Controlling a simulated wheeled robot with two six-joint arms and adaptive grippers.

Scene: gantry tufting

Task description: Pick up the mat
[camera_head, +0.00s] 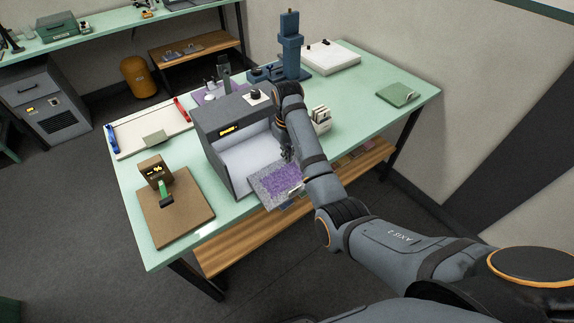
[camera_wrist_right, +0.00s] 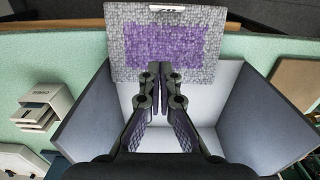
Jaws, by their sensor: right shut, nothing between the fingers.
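The mat (camera_head: 277,184) is a grey speckled rectangle with a purple middle. In the head view it lies at the open front of a grey box-like machine (camera_head: 212,133) and juts past the table's front edge. In the right wrist view the mat (camera_wrist_right: 205,73) fills the top middle, with a small white label on its far edge. My right gripper (camera_head: 288,156) is above the mat's inner edge. In the wrist view my right gripper (camera_wrist_right: 160,66) has its fingertips together, with nothing between them, over the mat's near border. I cannot tell whether they touch it. My left gripper is not in view.
The machine's side walls flank my right gripper. On the green table (camera_head: 228,208) stand a brown board with a small display (camera_head: 176,214), a white tray (camera_head: 150,127), a blue upright device (camera_head: 290,48) and a small green pad (camera_head: 398,94). A wooden shelf (camera_head: 235,248) runs below.

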